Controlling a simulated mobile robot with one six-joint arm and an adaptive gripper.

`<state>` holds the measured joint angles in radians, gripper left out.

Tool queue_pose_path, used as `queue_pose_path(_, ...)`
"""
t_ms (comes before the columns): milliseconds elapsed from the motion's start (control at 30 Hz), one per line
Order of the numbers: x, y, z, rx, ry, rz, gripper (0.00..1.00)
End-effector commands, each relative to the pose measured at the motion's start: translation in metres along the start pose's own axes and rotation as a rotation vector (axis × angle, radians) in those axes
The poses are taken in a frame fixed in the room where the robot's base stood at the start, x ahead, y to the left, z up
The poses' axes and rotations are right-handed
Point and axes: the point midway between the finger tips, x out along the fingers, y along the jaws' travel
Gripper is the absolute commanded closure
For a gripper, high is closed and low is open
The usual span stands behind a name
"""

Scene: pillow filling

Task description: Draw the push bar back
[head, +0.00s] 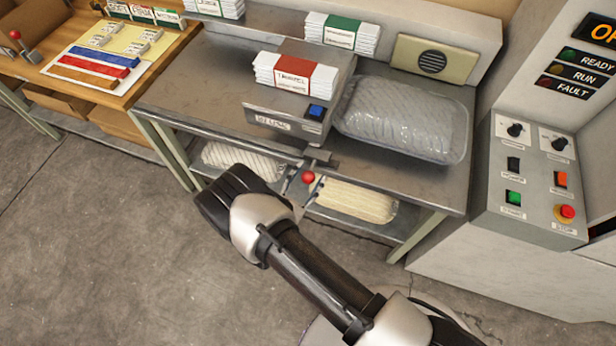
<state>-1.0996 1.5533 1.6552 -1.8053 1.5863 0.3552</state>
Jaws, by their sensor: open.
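The push bar (320,158) is a dark metal piece at the front edge of the metal table, just right of the labelled metal box. A red knob (308,177) shows just in front of and below it. My gripper (303,187) is at the knob, with thin grey fingers on either side of it in the picture. The fingers are open. My wrist partly hides them, and I cannot tell whether they touch the knob.
A clear-wrapped pillow (402,120) lies on the metal table (215,75), right of the labelled metal box (283,122) with its blue button. Wrapped pillows lie on the shelf below. A control panel (535,180) stands at right. Open floor lies to the left.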

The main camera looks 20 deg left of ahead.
Motion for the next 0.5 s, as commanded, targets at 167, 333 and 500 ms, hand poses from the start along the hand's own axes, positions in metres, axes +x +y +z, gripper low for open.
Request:
queue_pose_path(167, 0.0036, 0.0002, 0.0002, 0.000, 0.000, 0.001, 0.47)
queue_pose_path(333, 0.0033, 0.0002, 0.0002, 0.000, 0.000, 0.001, 0.49)
queue_pose_path(500, 0.0031, 0.0002, 0.0001, 0.000, 0.000, 0.000, 0.60)
